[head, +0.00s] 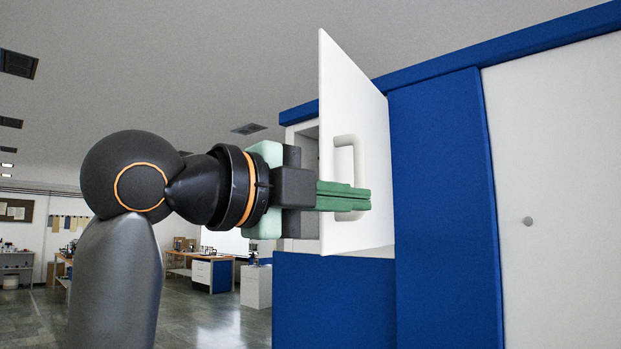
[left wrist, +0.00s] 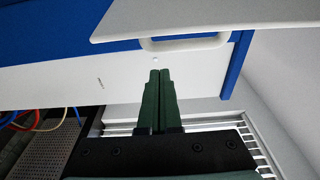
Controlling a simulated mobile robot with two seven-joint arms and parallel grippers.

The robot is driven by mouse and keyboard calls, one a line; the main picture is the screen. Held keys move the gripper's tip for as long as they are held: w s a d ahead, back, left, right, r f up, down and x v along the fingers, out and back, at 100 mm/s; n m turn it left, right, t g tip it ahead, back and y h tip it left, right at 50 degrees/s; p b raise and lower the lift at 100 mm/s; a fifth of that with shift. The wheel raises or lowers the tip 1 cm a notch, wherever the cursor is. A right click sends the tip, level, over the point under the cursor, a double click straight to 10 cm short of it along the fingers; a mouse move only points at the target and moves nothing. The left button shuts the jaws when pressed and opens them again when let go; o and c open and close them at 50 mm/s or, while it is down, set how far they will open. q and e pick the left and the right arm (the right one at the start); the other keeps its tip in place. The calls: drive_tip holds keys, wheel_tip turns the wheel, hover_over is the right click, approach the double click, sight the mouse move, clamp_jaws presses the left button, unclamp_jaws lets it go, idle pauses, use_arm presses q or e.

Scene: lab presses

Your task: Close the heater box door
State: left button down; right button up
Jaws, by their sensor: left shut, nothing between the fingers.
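The heater box door (head: 365,110) is a white panel in the head view, standing open and swung out from the blue and white cabinet. A white bar handle (head: 357,150) is on its face. My left gripper (head: 369,199) is shut and empty, its green fingers crossing in front of the handle's lower part. In the left wrist view the fingertips (left wrist: 160,72) appear just short of the handle (left wrist: 185,43) and the door edge (left wrist: 170,15). I cannot tell whether they touch. The box opening (head: 305,135) is mostly hidden behind the door and gripper. My right gripper is not in view.
A blue panel (head: 445,200) and a white panel (head: 560,180) with a small round knob (head: 528,221) lie right of the door. A blue panel (head: 330,300) is below it. Open floor (head: 200,325) and distant benches (head: 200,268) show at left.

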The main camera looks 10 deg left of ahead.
use_arm(q)
drive_tip(key=shift+w+a+p, duration=0.5)
drive_tip(key=shift+w+a, duration=0.75)
drive_tip(key=shift+a, duration=0.25)
drive_tip(key=shift+a, duration=0.2)
